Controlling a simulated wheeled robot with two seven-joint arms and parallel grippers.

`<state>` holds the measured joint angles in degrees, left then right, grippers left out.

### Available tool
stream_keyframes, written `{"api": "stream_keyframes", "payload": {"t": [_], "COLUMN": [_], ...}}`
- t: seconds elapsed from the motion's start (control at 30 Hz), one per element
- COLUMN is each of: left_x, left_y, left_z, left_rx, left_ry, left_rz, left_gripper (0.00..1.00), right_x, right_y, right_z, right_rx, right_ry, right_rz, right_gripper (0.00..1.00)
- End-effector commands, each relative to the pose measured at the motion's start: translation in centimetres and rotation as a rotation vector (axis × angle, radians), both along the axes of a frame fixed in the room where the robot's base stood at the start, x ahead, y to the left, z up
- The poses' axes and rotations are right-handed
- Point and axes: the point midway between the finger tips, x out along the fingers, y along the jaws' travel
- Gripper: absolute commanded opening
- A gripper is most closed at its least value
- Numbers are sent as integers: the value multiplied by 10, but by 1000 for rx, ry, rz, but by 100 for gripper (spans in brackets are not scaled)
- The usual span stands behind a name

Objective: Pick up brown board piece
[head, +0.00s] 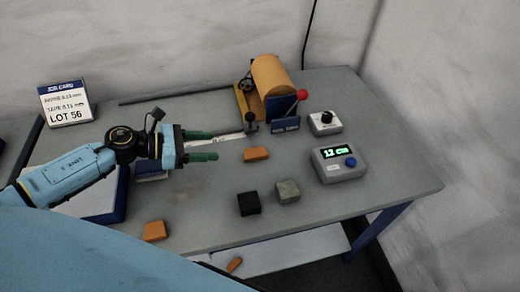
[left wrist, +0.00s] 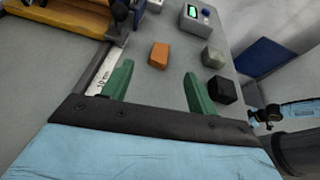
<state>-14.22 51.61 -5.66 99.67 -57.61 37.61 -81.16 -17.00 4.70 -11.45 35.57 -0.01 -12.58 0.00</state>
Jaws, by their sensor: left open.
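Brown-orange board pieces show in the head view. One (head: 256,154) lies mid-table in front of the roller stand. A second (head: 154,230) lies near the table's front edge at the left. A third (head: 234,264) lies lower, below the table's front edge. My left gripper (head: 214,146) is open and empty, left of the mid-table piece, its green fingers pointing toward it. In the left wrist view, an orange-brown piece (left wrist: 159,55) sits just beyond and between the open fingertips (left wrist: 158,74), apart from both. My right gripper is not clearly seen.
A black block (head: 248,203) and a grey-green block (head: 288,191) stand right of the gripper. A ruler strip (head: 225,138) lies behind the fingers. The roller stand (head: 272,76), knob box (head: 325,123) and display box (head: 341,164) stand farther right and back.

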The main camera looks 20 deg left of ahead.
Motion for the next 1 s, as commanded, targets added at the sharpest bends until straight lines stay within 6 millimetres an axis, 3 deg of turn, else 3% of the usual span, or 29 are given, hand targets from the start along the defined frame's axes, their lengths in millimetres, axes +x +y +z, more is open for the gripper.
{"api": "stream_keyframes", "payload": {"t": [0.17,0.5,1.0], "left_x": [-3,30,61], "left_y": [2,-42,-81], "left_z": [-9,-30,-56], "left_rx": [80,76,74], "left_ry": [-17,-19,-16], "left_rz": [-85,-84,-83], "left_gripper": [59,59,59], "right_x": [0,-5,-5], "right_y": [0,1,3], "right_z": [-2,3,9], "right_rx": [0,1,4], "right_ry": [0,6,7], "right_rz": [0,-1,-2], "right_gripper": [33,33,33]}}
